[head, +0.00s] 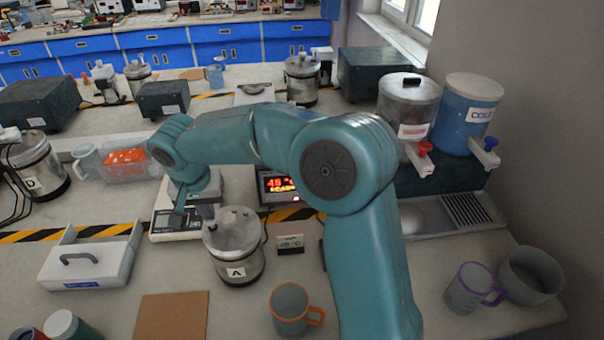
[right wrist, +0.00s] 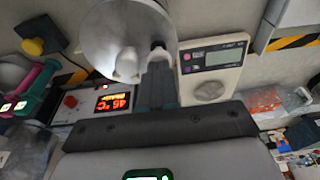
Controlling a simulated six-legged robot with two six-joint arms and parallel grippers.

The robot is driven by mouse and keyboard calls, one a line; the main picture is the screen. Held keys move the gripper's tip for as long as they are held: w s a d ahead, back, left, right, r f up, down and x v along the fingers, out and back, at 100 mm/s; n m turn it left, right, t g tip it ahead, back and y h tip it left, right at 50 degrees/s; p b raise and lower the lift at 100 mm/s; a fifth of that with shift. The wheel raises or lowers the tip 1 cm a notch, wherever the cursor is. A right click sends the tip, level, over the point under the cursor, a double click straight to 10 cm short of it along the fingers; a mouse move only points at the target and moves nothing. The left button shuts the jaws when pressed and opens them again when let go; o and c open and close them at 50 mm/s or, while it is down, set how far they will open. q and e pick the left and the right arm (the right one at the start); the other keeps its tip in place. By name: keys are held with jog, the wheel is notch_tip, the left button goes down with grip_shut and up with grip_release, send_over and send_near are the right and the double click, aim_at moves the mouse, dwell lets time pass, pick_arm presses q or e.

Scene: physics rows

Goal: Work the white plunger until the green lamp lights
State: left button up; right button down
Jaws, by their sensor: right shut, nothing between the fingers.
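A steel pot labelled A (head: 236,262) stands on the bench, with a round metal lid on top. The lid (right wrist: 105,38) also shows in the right wrist view, with a white piece (right wrist: 127,66) on it. I cannot tell whether this piece is the white plunger. My right gripper (head: 206,211) points down at the pot's left upper edge; its fingers (right wrist: 158,62) are shut and empty, overlapping the lid beside the white piece. Whether they touch is unclear. A control box (head: 279,186) shows a lit red and yellow display. I cannot make out a lit green lamp on it. My left gripper is not in view.
A white scale (head: 166,232) stands left of the pot. A grey mug (head: 290,308) and brown board (head: 171,318) lie in front. A white handled tray (head: 90,264) is further left. HOT and COLD dispensers (head: 470,105) stand at right. Pot D (head: 40,168) is far left.

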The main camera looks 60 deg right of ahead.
jog(key=shift+f+b, duration=0.35)
jog(key=shift+f, duration=0.3)
jog(key=shift+w+d+p+v, duration=0.15)
jog(key=shift+p+v, duration=0.55)
jog(key=shift+v, duration=0.2)
jog(key=shift+w+d+p+v, duration=0.1)
jog(key=shift+d+p+v, duration=0.05)
jog(key=shift+p+v, duration=0.65)
jog(key=shift+r, duration=0.15)
jog(key=shift+b, duration=0.3)
jog(key=shift+s+a+b+x, duration=0.1)
jog(key=shift+a+b+x, duration=0.05)
jog(key=shift+b+x, duration=0.7)
jog(key=shift+s+a+b+x, duration=0.15)
jog(key=shift+b+x, duration=0.45)
jog(key=shift+x, duration=0.3)
jog(key=shift+w+d+p+v, duration=0.1)
jog(key=shift+d+p+v, duration=0.05)
jog(key=shift+p+v, duration=0.65)
jog(key=shift+w+d+p+v, duration=0.15)
jog(key=shift+p+v, duration=0.4)
jog(key=shift+v, duration=0.3)
jog(key=shift+r, duration=0.1)
jog(key=p+v, duration=0.2)
jog(key=v, duration=0.1)
jog(key=p+v, duration=0.2)
jog(key=shift+w+d, duration=0.3)
jog(key=shift+d, duration=0.05)
